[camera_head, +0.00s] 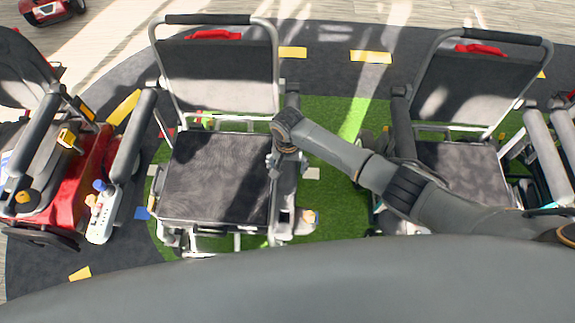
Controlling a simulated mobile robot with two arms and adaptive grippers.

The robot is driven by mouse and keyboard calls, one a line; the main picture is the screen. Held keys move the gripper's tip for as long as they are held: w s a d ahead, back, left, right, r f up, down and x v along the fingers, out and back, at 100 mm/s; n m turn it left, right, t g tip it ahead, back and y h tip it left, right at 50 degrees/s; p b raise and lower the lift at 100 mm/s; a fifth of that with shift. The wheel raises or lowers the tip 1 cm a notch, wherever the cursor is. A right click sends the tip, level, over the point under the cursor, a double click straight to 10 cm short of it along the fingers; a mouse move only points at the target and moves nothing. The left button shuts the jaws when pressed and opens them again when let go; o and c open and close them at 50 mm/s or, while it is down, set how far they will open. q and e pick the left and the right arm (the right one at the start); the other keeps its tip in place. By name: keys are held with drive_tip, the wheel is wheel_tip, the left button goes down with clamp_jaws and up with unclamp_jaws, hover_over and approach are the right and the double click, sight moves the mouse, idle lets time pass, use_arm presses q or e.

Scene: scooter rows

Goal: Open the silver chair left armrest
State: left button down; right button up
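The silver chair (220,175) stands left of centre, with a silver-tube frame, dark backrest and grey seat facing me. A dark armrest (292,100) shows at the seat's right side, partly hidden behind my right arm. Another dark armrest (133,135) slants along the seat's left side, with a white control box (103,213) near its front end. My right gripper (277,170) points down at the seat's right edge, beside the right-side armrest. Its fingers are small and dark, and I cannot tell whether they touch anything or are open. My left gripper is out of view.
A second silver-framed chair (465,90) stands to the right, partly behind my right arm. A red scooter (75,190) stands close on the left. A green strip (335,215) lies open between the chairs. Another red vehicle (50,10) is at the far left.

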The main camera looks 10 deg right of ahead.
clamp_jaws()
drive_tip(key=shift+w+r+p, duration=0.15)
drive_tip(key=shift+r+p, duration=0.35)
drive_tip(key=shift+r, duration=0.2)
drive_tip(key=shift+g, duration=0.9)
drive_tip(key=r+p, duration=0.1)
drive_tip(key=r, duration=0.1)
drive_tip(key=w+r+p, duration=0.1)
drive_tip(key=r, duration=0.1)
drive_tip(key=shift+d+r+p, duration=0.1)
drive_tip(key=shift+r+p, duration=0.25)
drive_tip(key=shift+p, duration=0.05)
drive_tip(key=w+d+r+g+y+b, duration=0.1)
drive_tip(key=w+r+g+b, duration=0.4)
drive_tip(key=r+b, duration=0.4)
wheel_tip(320, 180, up, 4)
drive_tip(key=shift+w+f+b, duration=0.2)
drive_tip(key=shift+w+b, duration=0.1)
drive_tip(key=shift+w, duration=0.15)
drive_tip(key=shift+d, duration=0.1)
